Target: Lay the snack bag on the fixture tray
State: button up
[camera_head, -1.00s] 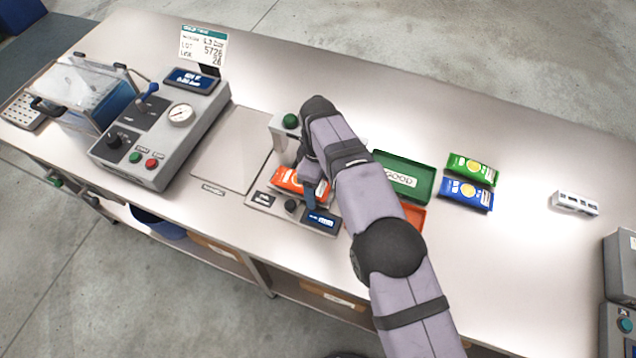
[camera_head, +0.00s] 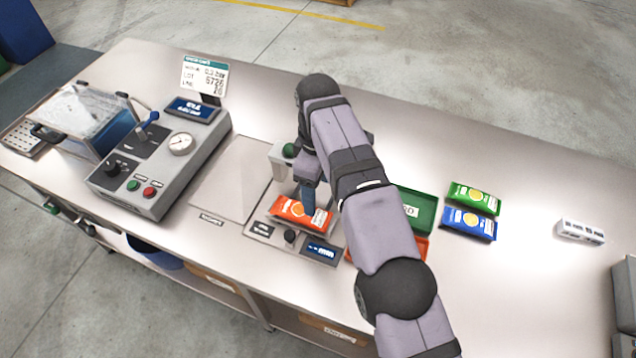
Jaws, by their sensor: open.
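The orange snack bag (camera_head: 298,212) lies flat on the fixture tray of a small station (camera_head: 262,229), below its green knob. The tray's surface is mostly hidden under the bag. My gripper (camera_head: 309,206) is open, its fingers pointing down at the right half of the bag. One blue finger shows clearly; the other is hidden. I cannot tell whether the fingertip touches the bag or is just above it.
Green (camera_head: 474,197) and blue (camera_head: 468,222) bags lie to the right. A grey machine (camera_head: 160,160) with a gauge stands left. A white block (camera_head: 581,231) lies far right.

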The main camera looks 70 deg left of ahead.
jog(key=shift+r, duration=0.55)
jog(key=w+d+r+m, duration=0.1)
jog(key=w+d+m, duration=0.25)
jog(key=w, duration=0.55)
jog(key=w+d+r+m, duration=0.1)
jog(key=w+d+m, duration=0.1)
jog(key=w+d, duration=0.45)
jog(key=w+d+m, duration=0.8)
jog(key=w+d, duration=0.5)
jog(key=d, duration=0.4)
jog(key=s+d+f+m, duration=0.15)
jog(key=d+m, duration=0.55)
jog(key=d, duration=1.3)
jog(key=s+d+f+m, duration=0.3)
jog(key=s+d+m, duration=0.3)
jog(key=s+d, duration=0.5)
jog(key=shift+s+d+f, duration=0.35)
jog(key=shift+d, duration=0.05)
